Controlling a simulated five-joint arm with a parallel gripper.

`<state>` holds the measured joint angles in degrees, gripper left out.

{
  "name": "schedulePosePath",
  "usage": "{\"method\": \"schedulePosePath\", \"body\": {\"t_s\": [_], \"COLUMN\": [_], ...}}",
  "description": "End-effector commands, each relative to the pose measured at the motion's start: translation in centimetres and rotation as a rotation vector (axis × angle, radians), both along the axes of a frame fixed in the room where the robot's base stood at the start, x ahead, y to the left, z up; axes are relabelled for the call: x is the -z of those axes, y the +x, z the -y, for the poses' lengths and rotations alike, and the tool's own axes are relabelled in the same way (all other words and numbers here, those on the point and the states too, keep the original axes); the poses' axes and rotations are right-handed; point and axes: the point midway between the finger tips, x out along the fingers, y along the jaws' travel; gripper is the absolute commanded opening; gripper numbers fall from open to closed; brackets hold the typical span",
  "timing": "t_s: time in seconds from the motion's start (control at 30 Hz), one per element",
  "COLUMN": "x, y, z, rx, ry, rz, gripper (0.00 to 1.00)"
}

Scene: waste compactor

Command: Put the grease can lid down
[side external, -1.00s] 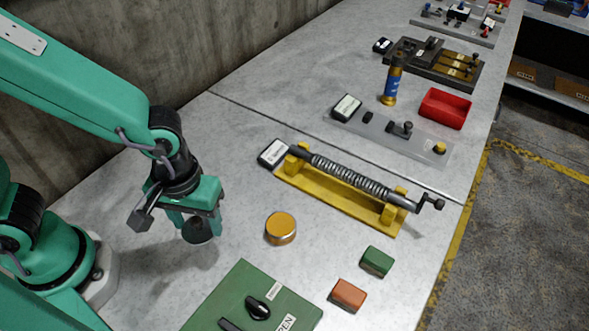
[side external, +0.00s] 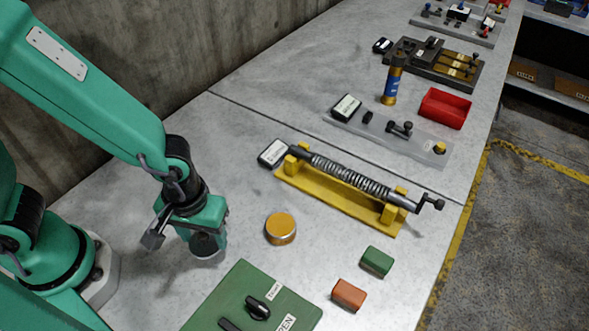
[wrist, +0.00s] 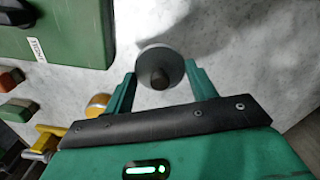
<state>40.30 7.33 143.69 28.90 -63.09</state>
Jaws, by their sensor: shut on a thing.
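My gripper (side external: 206,240) is shut on the grease can lid (side external: 208,250), a round grey disc with a dark knob. In the wrist view the lid (wrist: 155,56) sits between the two green fingers, its knob toward my gripper (wrist: 162,76). The lid is low over the grey bench, close to its surface; I cannot tell whether it touches. A short round tin with an orange top (side external: 281,229), possibly the grease can, stands on the bench to the right of the lid, apart from it. It is partly hidden behind a finger in the wrist view (wrist: 97,103).
A green panel (side external: 240,292) with black handles lies in front. A yellow stand (side external: 340,199) with a spring-wrapped rod is behind the tin. A green block (side external: 377,261) and a red block (side external: 348,295) lie at right. Bare bench surrounds the lid.

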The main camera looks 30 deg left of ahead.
Motion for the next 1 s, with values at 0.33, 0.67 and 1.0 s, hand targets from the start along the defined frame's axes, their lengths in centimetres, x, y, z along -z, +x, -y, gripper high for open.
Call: {"method": "schedulePosePath", "body": {"t_s": [0.33, 0.67, 1.0], "x": [2.7, 3.1, 3.4], "y": [0.0, 0.0, 0.0], "z": [0.0, 0.0, 0.0], "rx": [0.000, 0.000, 0.000], "ry": [0.001, 0.000, 0.000], "rz": [-0.002, 0.000, 0.000], "gripper": [0.35, 0.35, 0.78]}}
